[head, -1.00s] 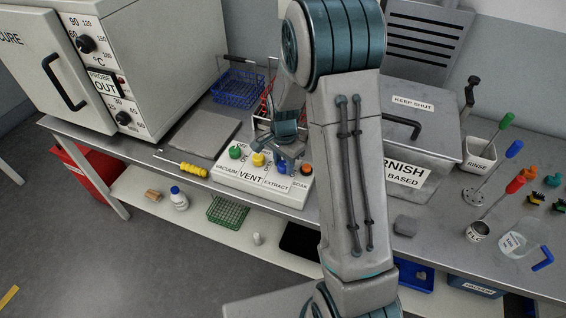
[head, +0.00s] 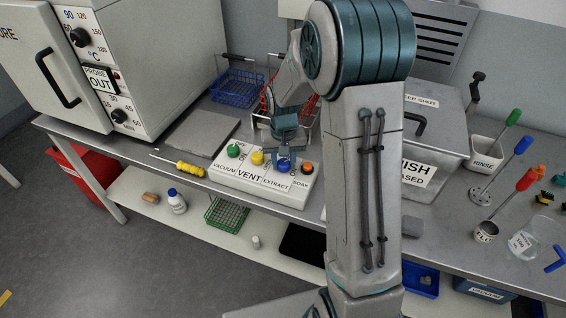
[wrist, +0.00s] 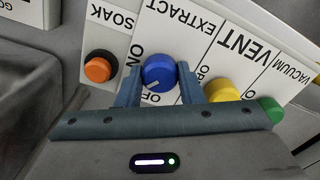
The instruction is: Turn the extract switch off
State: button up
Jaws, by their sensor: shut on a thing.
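The switch panel (head: 262,184) is a white sloped box on the bench with labelled knobs. The blue extract knob (head: 284,167) is on its right half and also shows in the wrist view (wrist: 158,70), by the word EXTRACT. My gripper (head: 286,152) is over the panel. In the wrist view its two fingers (wrist: 159,85) stand on either side of the blue knob, shut on it. ON is readable beside the knob; the lettering below it is partly hidden. A small white mark shows at the knob's lower edge; I cannot tell its exact setting.
The orange soak knob (wrist: 97,69) and yellow vent knob (wrist: 221,90) sit close to the fingers on either side. The green vacuum knob (head: 233,150) is farther left. A yellow screwdriver (head: 188,168) lies left of the panel. A red wire rack (head: 305,108) stands behind.

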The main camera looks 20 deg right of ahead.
aim_at(283, 162)
jog(key=n, duration=0.3)
jog(key=shift+w+r+n, duration=0.1)
jog(key=shift+w+n, duration=0.05)
jog(key=shift+n, duration=0.15)
jog(key=shift+n+b, duration=0.35)
jog(key=shift+n, duration=1.55)
jog(key=o, duration=1)
jog(key=shift+c, duration=0.2)
notch_tip(283, 162, up, 14)
